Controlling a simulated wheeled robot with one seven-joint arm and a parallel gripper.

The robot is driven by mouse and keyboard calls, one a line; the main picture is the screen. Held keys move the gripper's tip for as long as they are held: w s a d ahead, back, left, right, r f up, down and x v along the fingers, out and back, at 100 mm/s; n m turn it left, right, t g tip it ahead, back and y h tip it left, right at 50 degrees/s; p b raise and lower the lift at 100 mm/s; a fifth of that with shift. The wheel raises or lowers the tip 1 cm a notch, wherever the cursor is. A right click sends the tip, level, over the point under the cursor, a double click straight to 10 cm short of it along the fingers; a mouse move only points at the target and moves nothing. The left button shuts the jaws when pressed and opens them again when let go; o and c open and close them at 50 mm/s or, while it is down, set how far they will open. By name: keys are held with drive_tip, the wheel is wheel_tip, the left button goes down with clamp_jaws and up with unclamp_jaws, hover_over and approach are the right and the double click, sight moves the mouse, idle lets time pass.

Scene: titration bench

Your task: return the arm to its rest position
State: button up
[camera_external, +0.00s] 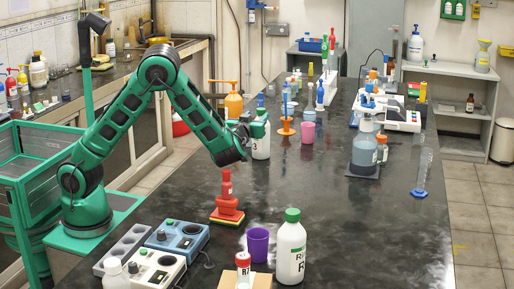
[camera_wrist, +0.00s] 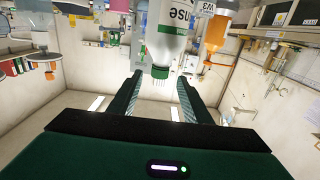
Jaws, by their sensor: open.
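My arm (camera_external: 125,105) rises from its green base at the left and bends down over the dark bench. My gripper (camera_external: 250,129) is beside a white bottle with green markings (camera_external: 261,145), above the bench. In the wrist view, the picture is upside down and my gripper (camera_wrist: 160,85) has its two fingers spread apart. A white bottle with a green cap and "rinse" lettering (camera_wrist: 172,30) shows beyond and between the fingertips. Nothing is visibly held.
An orange pump bottle (camera_external: 233,106) stands just behind my gripper. A red piece (camera_external: 227,205) stands below my forearm. A purple cup (camera_external: 258,246) and a large white bottle (camera_external: 291,250) stand nearer the front. The bench surface (camera_external: 360,225) is clear at the right front.

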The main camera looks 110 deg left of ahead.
drive_tip(key=shift+d, duration=0.35)
drive_tip(key=s+d+f+m+t+h, duration=0.15)
drive_tip(key=d+m+h, duration=0.3)
drive_tip(key=d, duration=0.75)
drive_tip(key=s+d+f+m+t+h, duration=0.1)
drive_tip(key=d+f+m+t+h, duration=0.25)
drive_tip(key=d, duration=0.75)
drive_tip(key=s+d+f+m+h, duration=0.1)
drive_tip(key=d+m+h, duration=0.3)
drive_tip(key=d+h, duration=0.55)
drive_tip(key=s+d+r+m+g, duration=0.1)
drive_tip(key=s+d+m, duration=0.25)
drive_tip(key=d, duration=0.45)
drive_tip(key=s+d+m, duration=0.3)
drive_tip(key=s+d, duration=0.2)
drive_tip(key=d, duration=0.3)
drive_tip(key=s+d+m+g, duration=0.2)
drive_tip(key=s+d+m, duration=0.1)
drive_tip(key=s, duration=0.4)
drive_tip(key=s+d+f+m+g, duration=0.1)
drive_tip(key=s+d+m+g, duration=0.1)
drive_tip(key=s+d, duration=0.4)
drive_tip(key=shift+s+d+f+m, duration=0.25)
drive_tip(key=shift+s+m, duration=0.2)
drive_tip(key=shift+s, duration=0.7)
